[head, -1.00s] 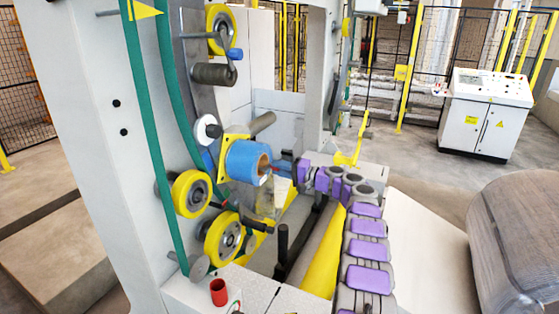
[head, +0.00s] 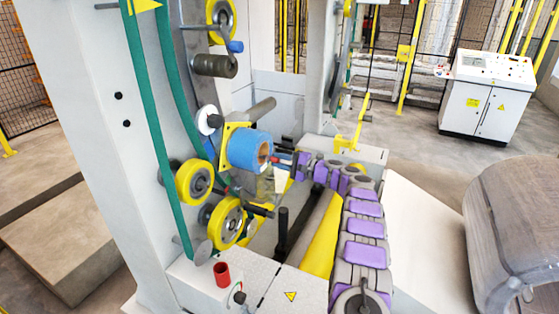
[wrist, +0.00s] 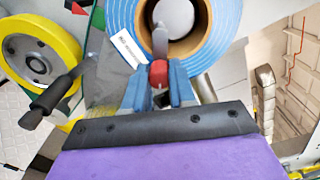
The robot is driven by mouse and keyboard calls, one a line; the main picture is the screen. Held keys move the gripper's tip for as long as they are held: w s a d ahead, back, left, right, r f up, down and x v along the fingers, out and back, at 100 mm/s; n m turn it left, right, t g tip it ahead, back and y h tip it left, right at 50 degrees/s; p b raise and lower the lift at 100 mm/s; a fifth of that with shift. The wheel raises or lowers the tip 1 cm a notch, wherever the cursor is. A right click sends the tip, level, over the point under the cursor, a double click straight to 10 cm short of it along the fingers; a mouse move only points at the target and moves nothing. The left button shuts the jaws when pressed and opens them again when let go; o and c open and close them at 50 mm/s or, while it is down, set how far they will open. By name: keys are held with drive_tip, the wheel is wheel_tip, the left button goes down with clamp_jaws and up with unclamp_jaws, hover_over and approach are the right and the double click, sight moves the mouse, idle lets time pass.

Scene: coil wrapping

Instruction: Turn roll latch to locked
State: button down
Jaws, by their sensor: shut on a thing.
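The blue roll (head: 240,150) sits on the machine's side, and its open core faces my arm. In the wrist view the roll (wrist: 122,22) fills the top, with a light round hub (wrist: 174,18) inside its brown core. The roll latch is a grey lever with a red tip (wrist: 158,73), in front of the core's lower edge. My gripper (wrist: 160,92) has blue fingers on both sides of the red tip and is shut on it. In the head view my gripper (head: 284,160) is small, just right of the core, and the latch is hard to make out.
Yellow wheels (head: 194,182) and a green strap (head: 150,120) are left of the roll. A dark handle (wrist: 50,95) stands out near the gripper's left. A large wrapped coil (head: 515,235) is at right.

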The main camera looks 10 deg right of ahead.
drive_tip(key=shift+f, duration=0.25)
drive_tip(key=c, duration=0.9)
unclamp_jaws()
drive_tip(key=shift+d, duration=0.1)
drive_tip(key=shift+r, duration=0.15)
drive_tip(key=b+v, duration=0.1)
drive_tip(key=v, duration=1.6)
drive_tip(key=shift+d, duration=0.25)
